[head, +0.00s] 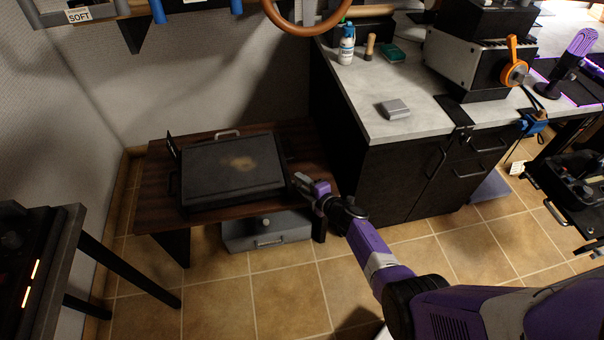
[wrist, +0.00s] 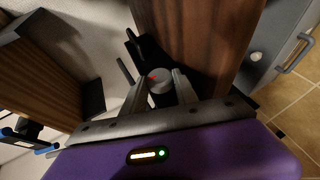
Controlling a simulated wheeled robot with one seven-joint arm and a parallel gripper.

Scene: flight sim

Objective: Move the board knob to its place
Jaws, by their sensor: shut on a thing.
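In the wrist view, a small grey round knob (wrist: 161,81) with a red mark sits between the fingers of my gripper (wrist: 158,88), which is shut on it. A dark bracket-like part shows just behind the knob. I cannot tell whether the knob touches it. In the head view, my gripper (head: 304,184) is at the right end of the low wooden table, beside the black case's right edge. The knob is too small to make out there. I cannot make out the knob's place or a board for it.
The black case (head: 225,171) lies on the low wooden table (head: 155,214). A grey drawer box (head: 268,236) is under it, also in the wrist view (wrist: 259,35). A dark cabinet (head: 398,182) stands close at right. Tiled floor (head: 285,291) is clear in front.

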